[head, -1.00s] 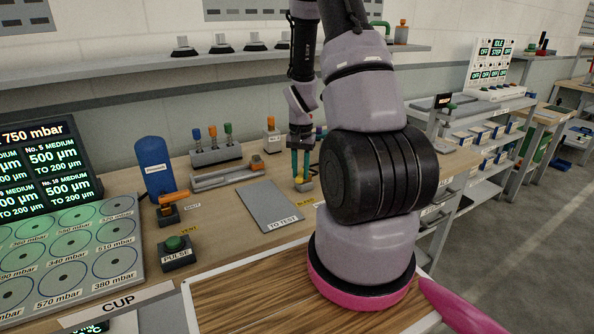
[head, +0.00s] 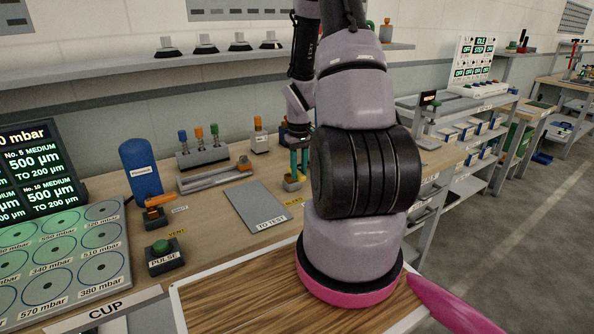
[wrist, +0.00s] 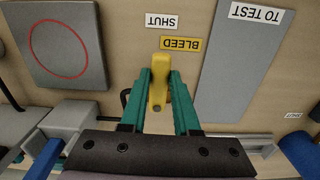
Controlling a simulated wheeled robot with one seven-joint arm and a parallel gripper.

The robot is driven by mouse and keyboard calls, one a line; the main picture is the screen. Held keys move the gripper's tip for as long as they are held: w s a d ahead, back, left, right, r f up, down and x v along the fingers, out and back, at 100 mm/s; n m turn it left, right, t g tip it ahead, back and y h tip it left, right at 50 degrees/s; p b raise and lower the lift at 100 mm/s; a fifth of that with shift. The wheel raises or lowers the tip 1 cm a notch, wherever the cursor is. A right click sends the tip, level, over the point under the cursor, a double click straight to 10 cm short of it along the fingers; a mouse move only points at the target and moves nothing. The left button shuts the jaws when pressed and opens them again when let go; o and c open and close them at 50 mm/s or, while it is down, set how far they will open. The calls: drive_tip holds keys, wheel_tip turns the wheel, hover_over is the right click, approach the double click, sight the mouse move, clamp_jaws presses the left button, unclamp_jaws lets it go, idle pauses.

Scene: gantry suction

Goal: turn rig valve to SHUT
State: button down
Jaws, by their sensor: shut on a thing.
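A yellow valve handle (wrist: 158,84) stands between my gripper's teal fingers (wrist: 158,100) in the wrist view, and the fingers are shut on it. One end of the handle lies beside the yellow BLEED label (wrist: 180,44); a white SHUT label (wrist: 162,21) lies beyond that. In the head view the yellow handle (head: 292,180) shows small on its grey base, below my gripper (head: 299,172), partly hidden by the fingers. A separate orange lever (head: 158,200) on a dark block stands further left, near its own SHUT label (head: 180,209) and VENT label (head: 176,233).
A grey TO TEST plate (head: 257,204) lies left of the yellow handle. A blue cylinder (head: 140,168), a PULSE button box (head: 165,255) and a rack of coloured-top tools (head: 200,152) stand on the bench. A square pad with a red ring (wrist: 60,50) lies beside the valve.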

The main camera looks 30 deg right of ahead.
drive_tip(key=shift+w+d+n, duration=0.1)
drive_tip(key=shift+d+n, duration=0.05)
drive_tip(key=shift+n, duration=0.15)
drive_tip(key=c, duration=0.6)
unclamp_jaws()
drive_tip(key=shift+c, duration=0.2)
wheel_tip(320, 180, up, 11)
idle(0.3)
wheel_tip(320, 180, up, 9)
drive_tip(key=m+t, duration=0.1)
drive_tip(key=t, duration=0.1)
hover_over(299, 172)
drive_tip(key=s+a, duration=0.1)
drive_tip(key=a, duration=0.4)
drive_tip(key=s+a+r+m+t+y, duration=0.1)
drive_tip(key=s+a+r+m+t, duration=0.1)
drive_tip(key=s+a+r, duration=0.4)
drive_tip(key=s+a+r+m+t+y, duration=0.1)
drive_tip(key=s+a+r+t, duration=0.2)
drive_tip(key=s+a+r, duration=0.3)
wheel_tip(299, 172, up, 5)
drive_tip(key=shift+s+a+m, duration=0.3)
drive_tip(key=shift+s+m, duration=0.1)
drive_tip(key=shift+s, duration=0.8)
